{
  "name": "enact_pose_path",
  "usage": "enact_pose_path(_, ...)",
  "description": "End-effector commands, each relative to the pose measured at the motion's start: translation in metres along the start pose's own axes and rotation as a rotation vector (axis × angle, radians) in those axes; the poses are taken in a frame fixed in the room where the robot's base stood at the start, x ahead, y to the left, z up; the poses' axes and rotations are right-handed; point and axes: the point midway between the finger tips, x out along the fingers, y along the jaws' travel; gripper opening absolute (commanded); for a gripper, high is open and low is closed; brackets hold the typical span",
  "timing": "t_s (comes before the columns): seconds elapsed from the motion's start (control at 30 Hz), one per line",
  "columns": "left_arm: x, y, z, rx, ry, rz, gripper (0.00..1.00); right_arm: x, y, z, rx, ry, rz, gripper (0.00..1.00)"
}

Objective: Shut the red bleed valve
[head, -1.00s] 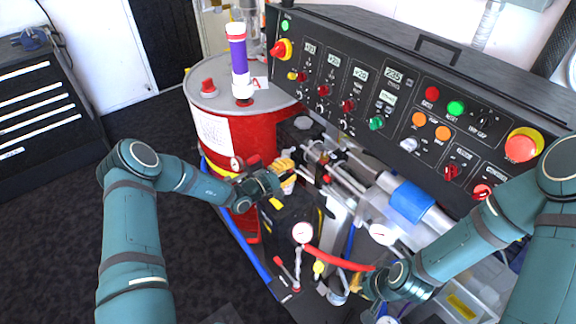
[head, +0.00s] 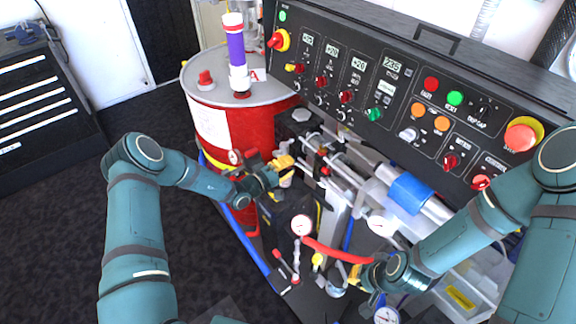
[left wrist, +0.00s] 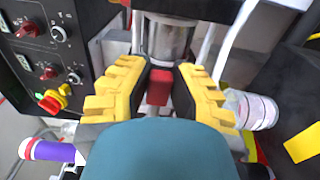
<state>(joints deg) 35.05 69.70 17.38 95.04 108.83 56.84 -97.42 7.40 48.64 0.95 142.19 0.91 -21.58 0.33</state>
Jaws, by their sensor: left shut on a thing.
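My left gripper (head: 288,168), with yellow fingers, is at the pump assembly beside the red drum. In the left wrist view its fingers (left wrist: 158,90) stand on either side of a small red block (left wrist: 158,86), just below a metal cylinder. This block looks like the red bleed valve's handle, and the gripper is shut on it. The fingers hide the block in the head view. My right gripper (head: 358,278) is low, by the right end of a red hose (head: 335,252). Its fingers are too small and covered to read.
A black control panel (head: 400,105) with knobs and buttons stands behind the pumps. A red drum (head: 222,120) with a purple-and-white cylinder (head: 236,52) is at the left. Gauges (head: 302,225) and a red-handled lever (head: 282,256) stand in front. The dark floor at left is clear.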

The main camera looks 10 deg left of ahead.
Motion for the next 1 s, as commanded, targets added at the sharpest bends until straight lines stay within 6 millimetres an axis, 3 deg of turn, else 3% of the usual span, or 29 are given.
enact_pose_path(0.03, 0.001, 0.000, 0.001, 0.001, -0.002, 0.000, 0.26, 0.000, 0.000, 0.000, 0.000, 0.000, 0.000, 0.00)
enact_pose_path(0.1, 0.001, 0.000, 0.001, 0.000, -0.002, 0.000, 0.51, 0.000, 0.000, 0.000, 0.000, 0.000, 0.000, 0.00)
enact_pose_path(0.13, 0.001, 0.000, 0.001, 0.000, -0.001, 0.000, 0.53, 0.000, 0.000, 0.000, 0.000, 0.000, 0.000, 0.00)
enact_pose_path(0.43, -0.001, 0.000, 0.000, -0.001, 0.000, -0.001, 0.53, 0.000, 0.000, 0.000, 0.000, 0.000, 0.000, 0.00)
enact_pose_path(0.57, -0.010, -0.001, -0.001, 0.000, 0.000, -0.002, 0.53, 0.000, 0.000, 0.000, 0.000, 0.000, 0.000, 0.00)
enact_pose_path(1.0, -0.093, 0.000, 0.000, -0.001, 0.001, -0.002, 0.53, 0.000, 0.000, 0.000, 0.000, 0.000, 0.000, 0.00)
